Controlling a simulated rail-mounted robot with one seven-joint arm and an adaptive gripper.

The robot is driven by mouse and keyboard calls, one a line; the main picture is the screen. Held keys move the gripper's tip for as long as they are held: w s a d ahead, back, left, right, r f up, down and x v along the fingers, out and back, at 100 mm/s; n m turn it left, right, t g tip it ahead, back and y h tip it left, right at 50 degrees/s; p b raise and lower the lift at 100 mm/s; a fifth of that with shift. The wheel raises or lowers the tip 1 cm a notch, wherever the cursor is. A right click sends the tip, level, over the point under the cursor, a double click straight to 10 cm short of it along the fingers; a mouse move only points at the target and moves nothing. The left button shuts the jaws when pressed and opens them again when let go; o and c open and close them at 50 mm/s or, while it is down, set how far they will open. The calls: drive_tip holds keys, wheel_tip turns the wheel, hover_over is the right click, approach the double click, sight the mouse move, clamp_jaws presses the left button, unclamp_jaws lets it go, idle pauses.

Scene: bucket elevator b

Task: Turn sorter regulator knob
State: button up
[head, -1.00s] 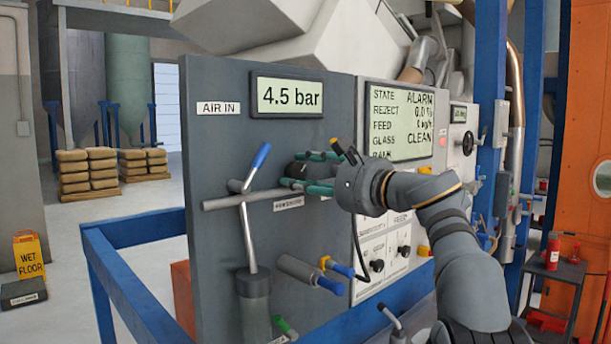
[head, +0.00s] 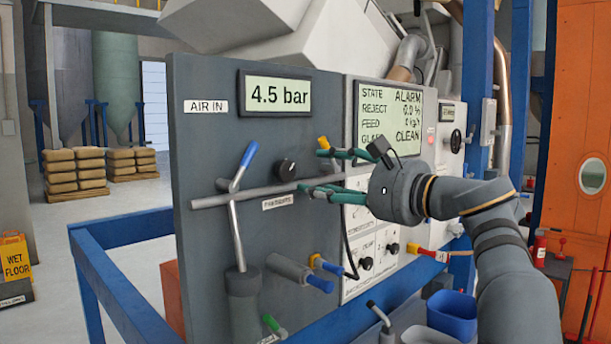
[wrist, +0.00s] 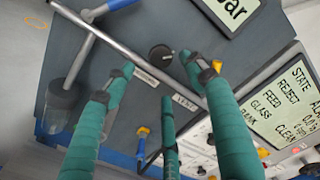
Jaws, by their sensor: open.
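A black round regulator knob (head: 286,169) sits on the grey AIR IN panel (head: 210,150), below the display (head: 275,93) reading 4.5 bar and just above a horizontal pipe. My gripper (head: 316,166), with green-wrapped fingers, is open and empty to the right of the knob, apart from it in the picture. In the wrist view the knob (wrist: 161,54) shows ahead, between and beyond the spread fingertips (wrist: 155,85). The gap in depth is hard to tell.
The horizontal pipe (head: 240,196) and a blue-handled lever (head: 239,180) lie below and left of the knob. The status screen (head: 388,118) reads ALARM. A blue rail (head: 130,290) runs in front of the panel. Valves (head: 300,272) stick out lower down.

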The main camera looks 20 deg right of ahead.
sight(288, 172)
drive_tip(key=shift+v, duration=1.6)
drive_tip(key=x, duration=1.2)
